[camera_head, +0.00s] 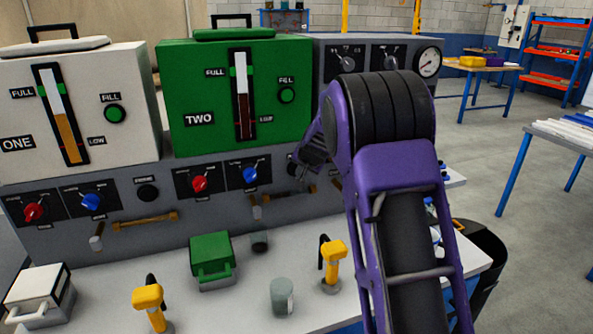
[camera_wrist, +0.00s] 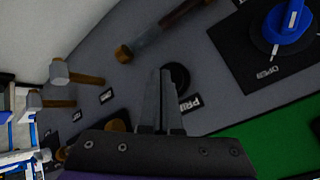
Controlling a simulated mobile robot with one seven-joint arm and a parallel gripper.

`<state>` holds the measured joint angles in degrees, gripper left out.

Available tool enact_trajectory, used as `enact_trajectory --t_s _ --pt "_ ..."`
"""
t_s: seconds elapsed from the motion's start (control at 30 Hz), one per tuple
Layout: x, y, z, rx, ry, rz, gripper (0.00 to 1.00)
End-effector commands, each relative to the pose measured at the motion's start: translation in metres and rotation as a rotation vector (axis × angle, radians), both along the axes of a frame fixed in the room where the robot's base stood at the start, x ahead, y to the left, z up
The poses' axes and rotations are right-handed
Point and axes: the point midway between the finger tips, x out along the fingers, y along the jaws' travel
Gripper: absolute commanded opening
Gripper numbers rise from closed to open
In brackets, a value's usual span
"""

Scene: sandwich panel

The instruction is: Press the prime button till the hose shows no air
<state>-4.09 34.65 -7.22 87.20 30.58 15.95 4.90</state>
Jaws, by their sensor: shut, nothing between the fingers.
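My gripper (camera_head: 303,166) is at the grey panel, right of the blue knob under the green TWO tank. In the wrist view my gripper (camera_wrist: 162,72) has its fingers together and empty. Their tips are beside a round black prime button (camera_wrist: 180,76), partly covering it; I cannot tell whether they touch it. Its label (camera_wrist: 190,103) is partly hidden. In the head view my gripper covers most of this button.
The blue knob (camera_wrist: 289,25) with its OPEN mark lies near the button. The green TWO tank (camera_head: 205,105) and white ONE tank (camera_head: 100,110) stand on the panel. Yellow-headed taps (camera_head: 149,298), a green box (camera_head: 211,252) and a grey cup (camera_head: 282,297) stand on the bench.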

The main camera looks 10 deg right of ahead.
Motion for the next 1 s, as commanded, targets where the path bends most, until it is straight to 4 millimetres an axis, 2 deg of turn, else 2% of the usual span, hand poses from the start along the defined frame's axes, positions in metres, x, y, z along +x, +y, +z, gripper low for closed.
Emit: enact_trajectory --t_s 1.0 --pt "0.0083 0.0016 0.0000 0.000 -0.001 -0.001 0.00"
